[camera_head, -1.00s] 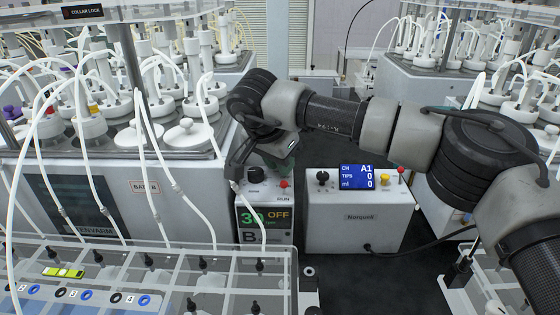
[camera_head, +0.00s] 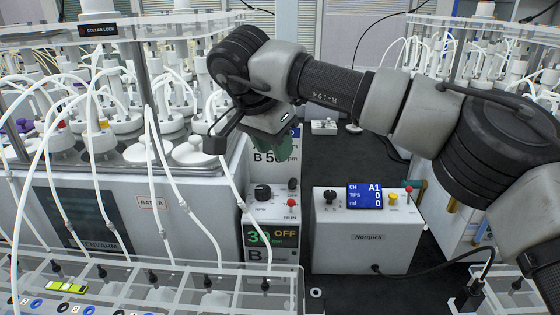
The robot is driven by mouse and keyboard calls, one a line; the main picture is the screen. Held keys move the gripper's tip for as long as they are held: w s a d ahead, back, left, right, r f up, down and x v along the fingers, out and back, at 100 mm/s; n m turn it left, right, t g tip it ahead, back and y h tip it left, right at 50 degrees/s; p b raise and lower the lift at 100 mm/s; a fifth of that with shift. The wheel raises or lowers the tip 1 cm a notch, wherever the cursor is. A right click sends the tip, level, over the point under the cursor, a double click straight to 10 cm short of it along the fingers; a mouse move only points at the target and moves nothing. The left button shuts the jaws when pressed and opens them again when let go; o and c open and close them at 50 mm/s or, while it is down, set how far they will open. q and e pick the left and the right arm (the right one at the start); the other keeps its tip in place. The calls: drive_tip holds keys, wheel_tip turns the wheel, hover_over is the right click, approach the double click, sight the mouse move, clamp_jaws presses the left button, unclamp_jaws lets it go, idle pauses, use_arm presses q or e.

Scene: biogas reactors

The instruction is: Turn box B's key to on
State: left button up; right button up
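Box B (camera_head: 271,260) is a pale control box with a display reading 30 and OFF in orange, and a large letter B below. Its top panel has a black knob (camera_head: 262,191), a red button (camera_head: 291,202) marked RUN, and a small dark switch (camera_head: 292,184) at the back right that looks like the key. Its exact turn is too small to tell. One dark finger shows clearly; the gap between the fingers is not clear. My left gripper is not in view.
A Norquell pump box (camera_head: 362,242) with a blue screen stands right of box B. A large vessel bath (camera_head: 110,215) stands left. A clear-topped rack (camera_head: 150,285) with tubes lies in front. A sign reading B 50 rpm (camera_head: 272,157) is partly hidden behind my gripper.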

drive_tip(key=shift+s+a+r, duration=0.1)
drive_tip(key=shift+r, duration=0.3)
